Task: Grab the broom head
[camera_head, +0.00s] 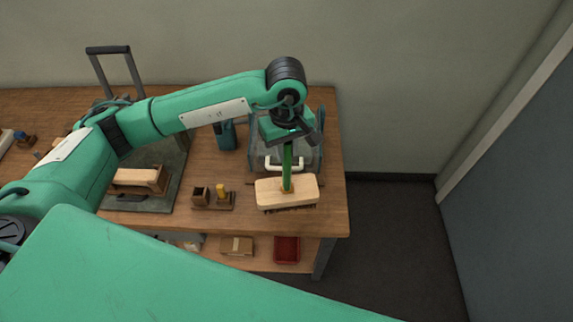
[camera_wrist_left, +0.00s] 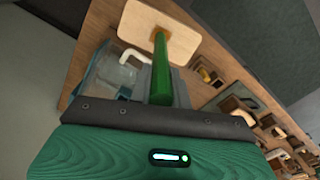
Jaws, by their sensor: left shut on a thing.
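The broom head (camera_head: 301,192) is a pale wooden block with dark bristles underneath, near the right end of the workbench in the head view. A green handle (camera_head: 287,171) stands up from its top. My left gripper (camera_head: 291,140) is above the block, shut on the upper part of this handle. In the left wrist view the green handle (camera_wrist_left: 161,75) runs from the jaws to the pale block (camera_wrist_left: 140,22). I cannot tell whether the bristles touch the bench. My right gripper is not in view.
A clear bin with a white handle (camera_head: 285,166) stands right behind the broom head. A small wooden holder (camera_head: 212,200) is to its left, and a dark mat (camera_head: 160,202) with a wooden block lies farther left. A red tray (camera_head: 287,249) sits on the lower shelf.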

